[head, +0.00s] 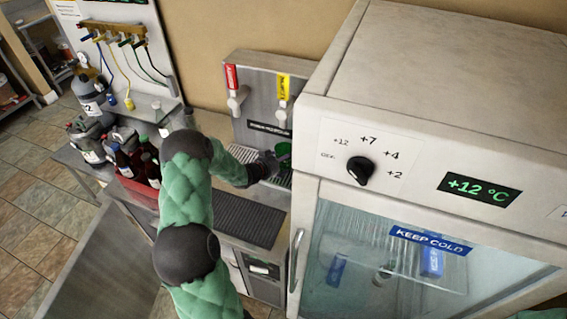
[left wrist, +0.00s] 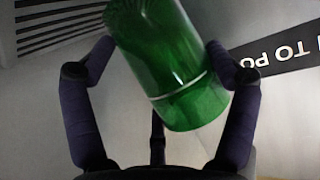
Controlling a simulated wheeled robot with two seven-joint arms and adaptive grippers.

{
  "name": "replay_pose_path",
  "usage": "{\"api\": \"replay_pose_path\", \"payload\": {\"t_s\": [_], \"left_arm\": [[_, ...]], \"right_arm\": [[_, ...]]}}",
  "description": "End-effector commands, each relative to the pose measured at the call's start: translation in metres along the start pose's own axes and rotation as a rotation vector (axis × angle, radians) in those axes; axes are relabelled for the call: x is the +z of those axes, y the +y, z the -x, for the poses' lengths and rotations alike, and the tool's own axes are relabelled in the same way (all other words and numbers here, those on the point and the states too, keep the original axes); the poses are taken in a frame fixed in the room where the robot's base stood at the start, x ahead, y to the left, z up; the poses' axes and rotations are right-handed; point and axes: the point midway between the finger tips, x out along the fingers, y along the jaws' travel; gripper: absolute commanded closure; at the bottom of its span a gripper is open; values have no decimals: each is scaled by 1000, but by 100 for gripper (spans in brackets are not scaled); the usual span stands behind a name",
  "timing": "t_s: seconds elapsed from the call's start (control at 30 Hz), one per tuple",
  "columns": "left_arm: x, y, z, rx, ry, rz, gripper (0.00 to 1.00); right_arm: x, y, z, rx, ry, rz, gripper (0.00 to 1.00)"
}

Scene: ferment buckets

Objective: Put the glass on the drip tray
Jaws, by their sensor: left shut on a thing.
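The green glass (left wrist: 165,65) is between the fingers of my left gripper (left wrist: 160,70), which is shut on it. It looks tilted in the left wrist view. In the head view the green glass (head: 284,149) shows small beside my left gripper (head: 268,163), in front of the tap panel. The slatted drip tray (head: 243,153) lies below the taps, partly hidden by my arm. In the left wrist view dark slats (left wrist: 62,20) show at the upper left. I cannot tell whether the glass touches the tray. My right gripper is not in view.
A red-labelled tap (head: 236,98) and a yellow-labelled tap (head: 284,90) stand over the tray. A large fridge (head: 400,150) blocks the right side. A dark ribbed mat (head: 245,217) lies in front. A red crate of bottles (head: 140,190) is at the left.

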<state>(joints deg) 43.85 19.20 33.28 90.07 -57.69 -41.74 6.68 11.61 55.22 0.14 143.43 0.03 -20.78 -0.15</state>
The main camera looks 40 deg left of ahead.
Motion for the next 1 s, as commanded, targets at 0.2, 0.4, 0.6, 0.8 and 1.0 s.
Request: {"api": "replay_pose_path", "payload": {"t_s": [0.2, 0.4, 0.6, 0.8, 1.0], "left_arm": [[9, 0, -4, -1, 2, -1, 54], [11, 0, -5, -1, 2, -1, 54], [13, 1, -5, -1, 0, 0, 0], [12, 1, -5, -1, 0, 0, 0], [8, 0, -3, -1, 1, 0, 0]], "right_arm": [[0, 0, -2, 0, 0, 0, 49], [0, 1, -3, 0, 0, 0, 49], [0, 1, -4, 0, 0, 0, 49], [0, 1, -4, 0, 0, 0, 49], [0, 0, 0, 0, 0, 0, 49]]}}
